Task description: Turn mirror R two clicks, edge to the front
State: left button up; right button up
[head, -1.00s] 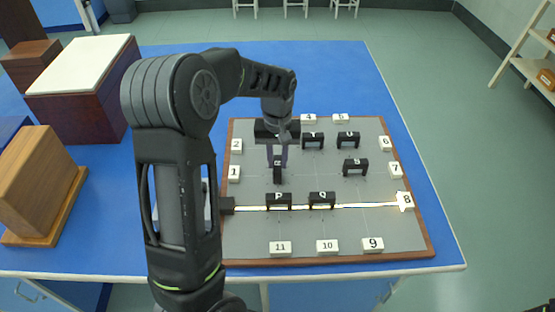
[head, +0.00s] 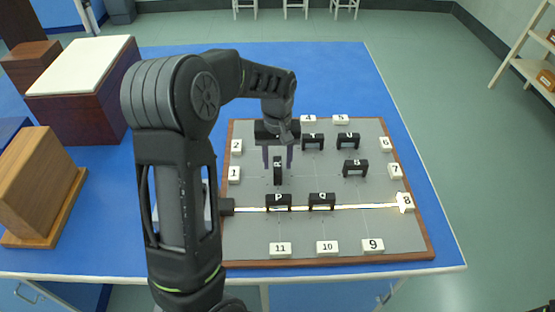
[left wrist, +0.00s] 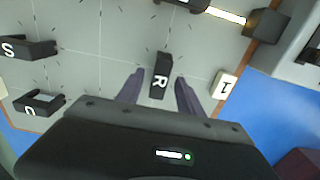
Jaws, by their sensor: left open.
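Mirror R (head: 278,171) is a small black block on the grey board, at the left part of it, seen narrow side on in the head view. In the left wrist view mirror R (left wrist: 160,77) stands between the two fingers, with its white letter R facing up. My left gripper (head: 278,156) is open just above and behind mirror R. In the left wrist view the left gripper (left wrist: 159,88) has a finger on each side of the mirror, with a gap on both sides. My right gripper is not in view.
Mirrors P (head: 278,202) and Q (head: 322,201) stand on the bright beam from the black source (head: 227,206) to marker 8 (head: 405,202). Mirror S (head: 355,168) and others stand to the right. Numbered white blocks line the grey board (head: 370,230).

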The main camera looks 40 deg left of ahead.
aim_at(277, 164)
pick_arm(q)
notch_tip(277, 164, up, 8)
jog(key=shift+f+b, duration=0.1)
jog(key=shift+b, duration=0.25)
dwell(0.7)
